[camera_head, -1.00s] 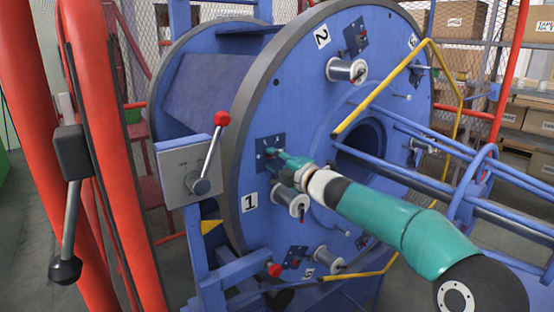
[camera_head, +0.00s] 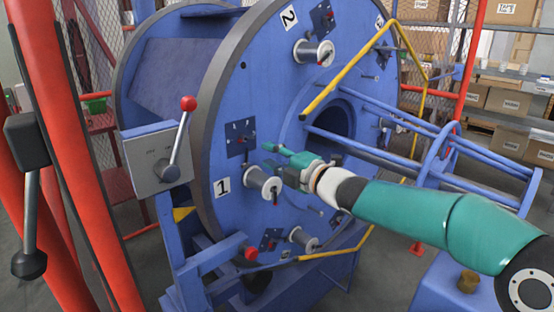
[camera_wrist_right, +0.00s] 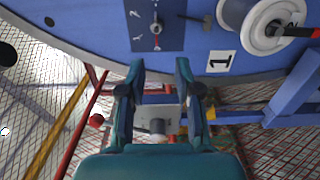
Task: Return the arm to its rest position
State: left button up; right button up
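My right arm (camera_head: 400,210) is teal and reaches in from the right, in front of the blue strander disc (camera_head: 245,90). My right gripper (camera_head: 272,156) is open, its fingers pointing left beside the dark switch plate (camera_head: 240,138) and above the spool at number 1 (camera_head: 262,183). In the right wrist view, its two fingers (camera_wrist_right: 160,68) stand apart with nothing held between them. The switch plate (camera_wrist_right: 155,22) and the spool (camera_wrist_right: 262,22) lie beyond the fingertips. My left gripper does not show.
A grey control box with a red-knobbed lever (camera_head: 188,103) stands left of the disc. Red posts (camera_head: 75,150) rise at the left. A yellow bent rail (camera_head: 345,75) and blue tubes (camera_head: 400,150) surround the arm. Shelves with boxes (camera_head: 500,100) stand behind.

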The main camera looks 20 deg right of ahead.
jog(key=shift+s+d, duration=0.25)
jog(key=shift+s, duration=0.45)
